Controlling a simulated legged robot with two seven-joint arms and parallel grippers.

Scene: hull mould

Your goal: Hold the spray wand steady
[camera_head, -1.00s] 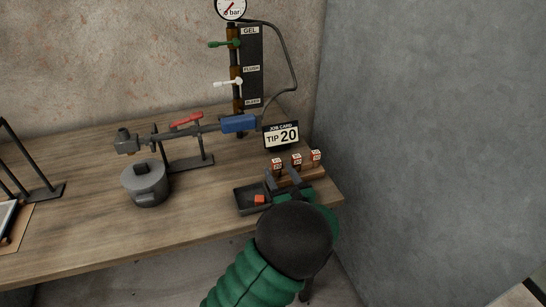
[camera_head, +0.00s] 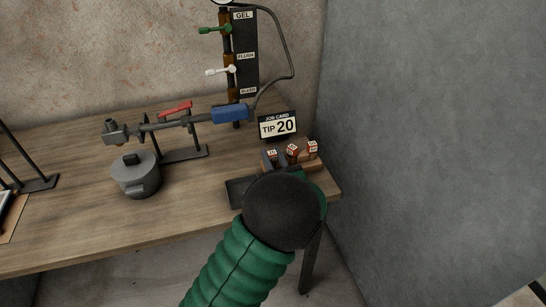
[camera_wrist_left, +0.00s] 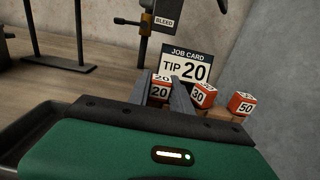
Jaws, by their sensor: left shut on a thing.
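The spray wand (camera_head: 185,121) lies level across a dark stand (camera_head: 186,155), with a red lever (camera_head: 175,108), a blue grip (camera_head: 230,114) and a grey nozzle end (camera_head: 117,132) at left. No gripper touches it. My left gripper (camera_head: 273,159) is at the tip rack on the table's right, shut on the red-and-white tip marked 20 (camera_wrist_left: 160,89), which shows between its fingers. The tip marked 30 (camera_wrist_left: 203,95) stands askew beside the right finger. The tip marked 50 (camera_wrist_left: 241,103) is farther right. My right gripper is not in view.
A job card (camera_head: 277,125) reading TIP 20 stands behind the rack. A dark tray (camera_head: 237,189) is partly hidden by my left gripper. A lidded grey pot (camera_head: 136,175) stands below the nozzle. A valve panel (camera_head: 244,58) is behind.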

